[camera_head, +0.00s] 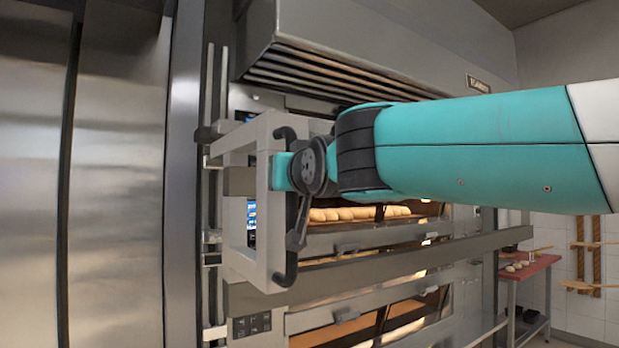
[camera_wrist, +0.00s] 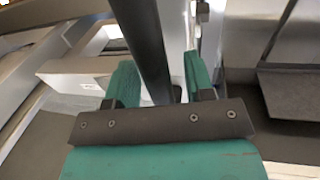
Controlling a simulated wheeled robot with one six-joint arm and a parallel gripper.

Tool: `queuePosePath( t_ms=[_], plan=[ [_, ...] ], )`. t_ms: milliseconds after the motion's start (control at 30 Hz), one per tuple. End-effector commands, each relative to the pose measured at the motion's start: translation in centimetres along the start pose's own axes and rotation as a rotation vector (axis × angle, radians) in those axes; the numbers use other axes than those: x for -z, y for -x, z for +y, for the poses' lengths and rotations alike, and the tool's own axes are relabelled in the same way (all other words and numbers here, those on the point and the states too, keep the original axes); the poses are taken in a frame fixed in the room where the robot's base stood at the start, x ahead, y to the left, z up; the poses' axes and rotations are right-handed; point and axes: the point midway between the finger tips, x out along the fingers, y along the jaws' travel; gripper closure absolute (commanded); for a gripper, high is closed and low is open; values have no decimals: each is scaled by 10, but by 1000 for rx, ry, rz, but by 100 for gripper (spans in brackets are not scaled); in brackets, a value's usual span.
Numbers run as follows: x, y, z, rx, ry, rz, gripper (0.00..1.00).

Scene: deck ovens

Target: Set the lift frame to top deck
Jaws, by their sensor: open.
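The lift frame (camera_head: 263,200) is a light grey rectangular frame at the left front of the deck oven, against vertical rails. A black upright handle (camera_head: 291,268) runs down its near side. My gripper (camera_head: 288,170) is at the handle's upper half, and my wrist hides part of the handle. In the wrist view, the open teal fingers (camera_wrist: 160,68) stand on either side of the dark handle bar (camera_wrist: 142,40), with a gap visible at the left. Contact with the right finger cannot be told. Loaves (camera_head: 360,213) show inside a deck behind the frame.
An oven hood (camera_head: 360,50) overhangs above my arm. A long grey bar (camera_head: 420,258) crosses the oven front below it. A lower deck (camera_head: 370,325) glows beneath. A red-topped table (camera_head: 530,266) stands at the right. Tall steel panels (camera_head: 80,180) fill the left.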

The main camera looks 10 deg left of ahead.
Motion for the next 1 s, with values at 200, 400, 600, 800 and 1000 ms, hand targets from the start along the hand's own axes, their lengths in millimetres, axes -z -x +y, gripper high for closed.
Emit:
queuePosePath(
  t_ms=[200,400,600,800,1000],
  plan=[
    [-6,52,0,3,-1,3,52],
    [-5,104,-1,4,-2,3,52],
    [-4,142,-1,3,0,0,52],
    [-2,160,0,1,0,-2,52],
    [-2,161,0,0,0,-3,52]
  ],
)
